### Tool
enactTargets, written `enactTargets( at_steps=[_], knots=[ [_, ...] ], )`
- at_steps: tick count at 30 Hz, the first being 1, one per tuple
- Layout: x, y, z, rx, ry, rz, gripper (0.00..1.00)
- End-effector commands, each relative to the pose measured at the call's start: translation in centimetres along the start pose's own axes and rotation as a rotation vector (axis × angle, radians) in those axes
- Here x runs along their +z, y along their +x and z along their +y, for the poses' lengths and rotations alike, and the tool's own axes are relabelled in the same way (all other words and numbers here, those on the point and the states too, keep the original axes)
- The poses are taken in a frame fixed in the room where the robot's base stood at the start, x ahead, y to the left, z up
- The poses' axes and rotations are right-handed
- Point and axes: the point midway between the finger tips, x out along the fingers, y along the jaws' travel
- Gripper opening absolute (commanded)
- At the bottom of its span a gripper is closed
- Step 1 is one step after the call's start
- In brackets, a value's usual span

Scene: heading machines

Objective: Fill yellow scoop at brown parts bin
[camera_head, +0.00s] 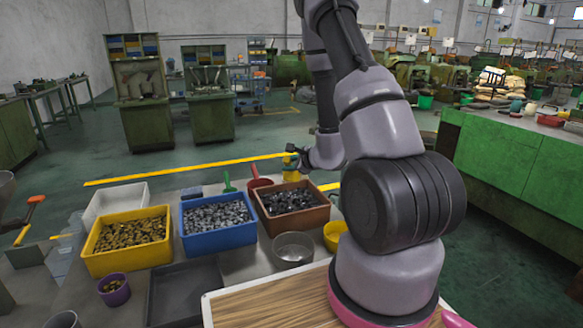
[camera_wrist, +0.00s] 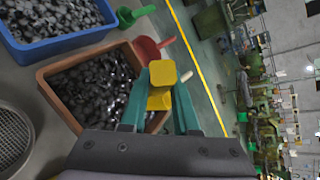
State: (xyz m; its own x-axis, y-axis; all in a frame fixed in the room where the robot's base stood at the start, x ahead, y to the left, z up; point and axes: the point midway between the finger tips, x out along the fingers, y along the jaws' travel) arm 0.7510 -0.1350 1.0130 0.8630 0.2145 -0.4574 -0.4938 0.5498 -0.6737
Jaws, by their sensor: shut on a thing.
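The brown parts bin (camera_head: 297,229) stands on the table at the right of a row of bins, holding dark metal parts. In the wrist view the brown bin (camera_wrist: 80,58) lies left of and behind my fingers. My gripper (camera_head: 297,155) is above the far right side of the bin. In the wrist view its teal fingers (camera_wrist: 158,105) are shut on the yellow scoop (camera_wrist: 162,75). The yellow scoop (camera_head: 291,173) hangs below the gripper near the bin's far edge in the head view. I cannot see whether the scoop holds parts.
A blue bin (camera_head: 218,236) of grey parts and a yellow bin (camera_head: 128,260) of brass-coloured parts stand to the left. A red scoop (camera_head: 259,181) and green scoop (camera_head: 229,184) are behind the bins.

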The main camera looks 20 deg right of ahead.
Motion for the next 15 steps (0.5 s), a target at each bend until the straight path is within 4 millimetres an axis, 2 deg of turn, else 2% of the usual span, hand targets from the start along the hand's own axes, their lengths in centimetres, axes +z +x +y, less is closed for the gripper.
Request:
enactTargets(
  at_steps=[15],
  knots=[
    [-3.2,3.2,1.0,0.322,0.277,0.086,0.00]
  ],
)
